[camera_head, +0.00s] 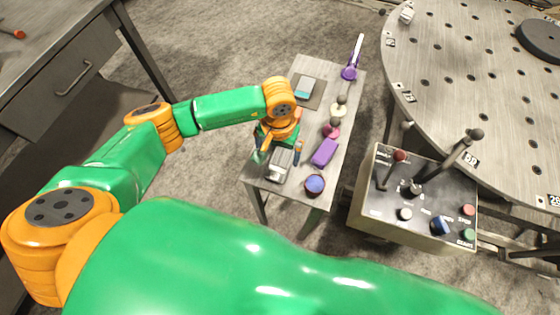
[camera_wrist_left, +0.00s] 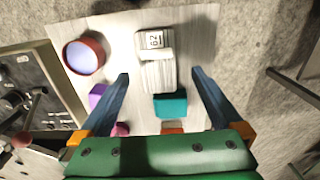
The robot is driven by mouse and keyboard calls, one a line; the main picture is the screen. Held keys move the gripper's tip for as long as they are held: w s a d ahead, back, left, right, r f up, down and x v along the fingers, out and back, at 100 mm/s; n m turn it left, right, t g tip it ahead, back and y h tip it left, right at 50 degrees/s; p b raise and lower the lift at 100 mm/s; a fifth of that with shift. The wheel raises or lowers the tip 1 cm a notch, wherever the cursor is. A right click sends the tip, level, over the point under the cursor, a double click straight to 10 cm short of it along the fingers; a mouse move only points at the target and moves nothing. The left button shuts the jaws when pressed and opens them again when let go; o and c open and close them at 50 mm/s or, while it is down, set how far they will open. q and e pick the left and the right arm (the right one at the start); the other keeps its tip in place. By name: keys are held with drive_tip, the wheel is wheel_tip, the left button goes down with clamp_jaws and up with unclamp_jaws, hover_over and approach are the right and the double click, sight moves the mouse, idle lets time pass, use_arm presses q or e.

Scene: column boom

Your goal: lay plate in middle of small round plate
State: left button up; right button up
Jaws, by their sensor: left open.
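A small round dish (camera_head: 315,184) with a red-brown rim and blue-violet inside sits at the near right of the narrow grey table; it also shows in the left wrist view (camera_wrist_left: 85,56). It is the only small round plate-like thing I can make out; which thing is the other plate I cannot tell. My left gripper (camera_head: 278,159) is open over the table's near left part. In the left wrist view, a pale ribbed block (camera_wrist_left: 158,75) with a number label and a teal block (camera_wrist_left: 170,105) lie between its blue fingers. No contact is clear.
A purple block (camera_head: 324,152), a pink knobbed piece (camera_head: 331,131), a cream knobbed piece (camera_head: 338,108) and a purple long-handled tool (camera_head: 349,73) line the table's right side. A teal-topped piece (camera_head: 305,88) lies farther back. A control box (camera_head: 415,200) and perforated round table (camera_head: 470,90) stand right.

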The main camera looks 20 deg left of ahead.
sight(280, 164)
use_arm(q)
wheel_tip(280, 164, down, 4)
drive_tip(key=shift+d, duration=0.2)
clamp_jaws()
